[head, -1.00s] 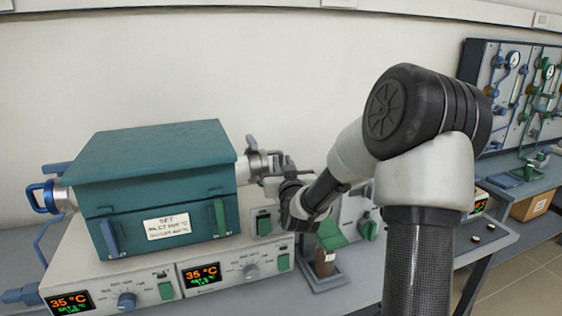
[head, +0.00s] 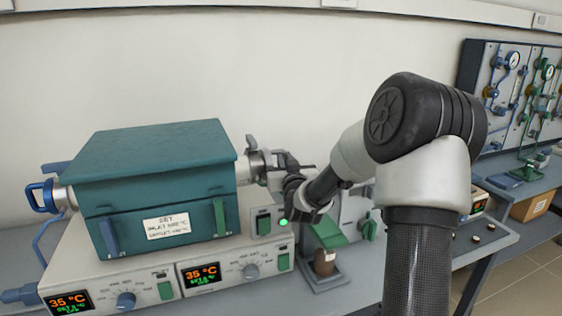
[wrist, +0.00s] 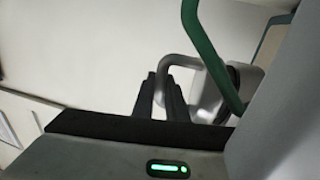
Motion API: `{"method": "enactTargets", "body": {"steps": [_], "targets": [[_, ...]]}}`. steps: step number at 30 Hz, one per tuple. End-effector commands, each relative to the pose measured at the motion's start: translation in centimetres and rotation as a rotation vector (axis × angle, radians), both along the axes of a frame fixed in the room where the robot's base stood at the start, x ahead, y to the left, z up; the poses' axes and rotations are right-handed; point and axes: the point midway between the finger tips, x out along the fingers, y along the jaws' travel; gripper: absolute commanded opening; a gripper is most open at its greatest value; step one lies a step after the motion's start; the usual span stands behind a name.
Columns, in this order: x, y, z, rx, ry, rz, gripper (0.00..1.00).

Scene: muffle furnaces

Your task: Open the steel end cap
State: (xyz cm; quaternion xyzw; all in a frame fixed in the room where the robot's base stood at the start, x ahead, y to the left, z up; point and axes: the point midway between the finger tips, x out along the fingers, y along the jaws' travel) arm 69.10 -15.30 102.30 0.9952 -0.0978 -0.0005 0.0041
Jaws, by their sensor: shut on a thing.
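The steel end cap (head: 257,166) is at the right end of the teal furnace (head: 165,185), at the end of its horizontal tube. In the wrist view, its grey body (wrist: 212,98) with a bent loop handle (wrist: 166,68) shows. My gripper (head: 284,168) is at the right of the cap. In the wrist view, my gripper's dark fingers (wrist: 162,97) are shut on the loop handle. My gripper and arm partly hide the cap's right side in the head view, so I cannot tell whether it is tilted or apart from the tube.
A green curved bar (wrist: 211,55) passes close to my fingers in the wrist view. Control panels with lit displays (head: 203,274) are below the furnace. A small stand with a brown bottle (head: 324,262) is below my wrist. The wall behind is bare.

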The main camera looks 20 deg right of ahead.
Motion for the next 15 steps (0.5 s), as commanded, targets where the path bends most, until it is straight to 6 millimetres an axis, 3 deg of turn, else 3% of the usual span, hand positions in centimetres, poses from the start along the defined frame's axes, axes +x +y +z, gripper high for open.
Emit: {"method": "enactTargets", "body": {"steps": [1,6,15], "targets": [[0.0,-1.4,-0.1,-0.003,-0.006,-0.008,0.00],[0.0,-3.5,0.1,-0.003,-0.004,-0.007,0.00],[0.0,-3.6,0.2,-0.003,-0.003,-0.005,0.00]]}}
